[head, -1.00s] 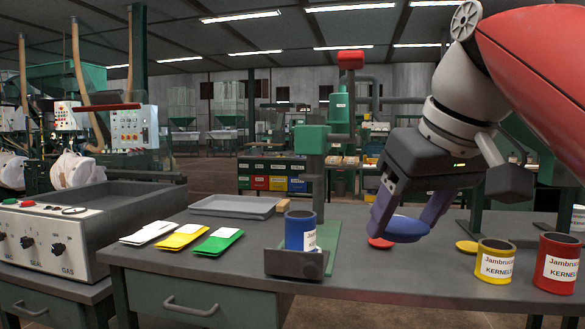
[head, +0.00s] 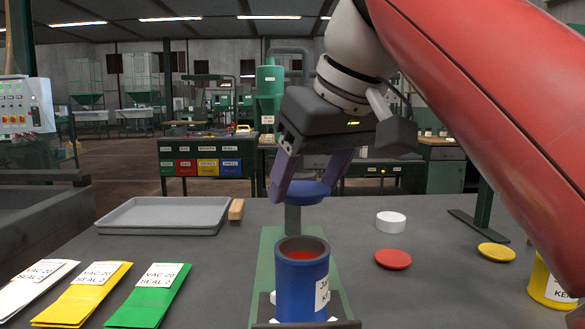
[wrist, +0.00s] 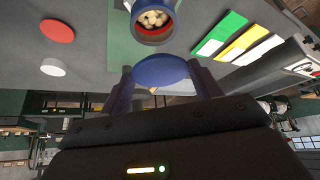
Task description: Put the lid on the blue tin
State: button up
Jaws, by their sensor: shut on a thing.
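The blue tin (head: 302,285) stands upright and open-topped at the front middle of the bench, on a green base plate (head: 264,262). In the wrist view the tin (wrist: 153,35) shows pale lumps inside its mouth. My gripper (head: 307,182) is shut on the blue lid (head: 300,192), with a finger on either side. The lid also shows between the fingers in the wrist view (wrist: 160,71). It is held roughly level, above and apart from the tin, and appears set back behind the tin's mouth in the head view.
A red lid (head: 393,259), yellow lid (head: 496,252) and white disc (head: 390,222) lie to the right. A yellow tin (head: 548,285) stands at the right edge. Left are a grey tray (head: 165,216), small wooden block (head: 236,209) and white, yellow and green packets (head: 148,297).

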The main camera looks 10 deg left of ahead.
aim_at(318, 194)
jog(key=shift+f, duration=1.05)
notch_tip(318, 194, down, 4)
jog(key=b, duration=0.3)
jog(key=shift+b, duration=0.35)
jog(key=shift+d+r, duration=0.1)
jog(key=shift+r, duration=0.05)
jog(key=shift+f, duration=0.75)
dwell(1.4)
jog(key=o, duration=1.3)
jog(key=shift+r+p, duration=1.45)
jog(key=shift+p, duration=0.05)
jog(key=shift+r+p, duration=0.35)
jog(key=shift+r, duration=1.8)
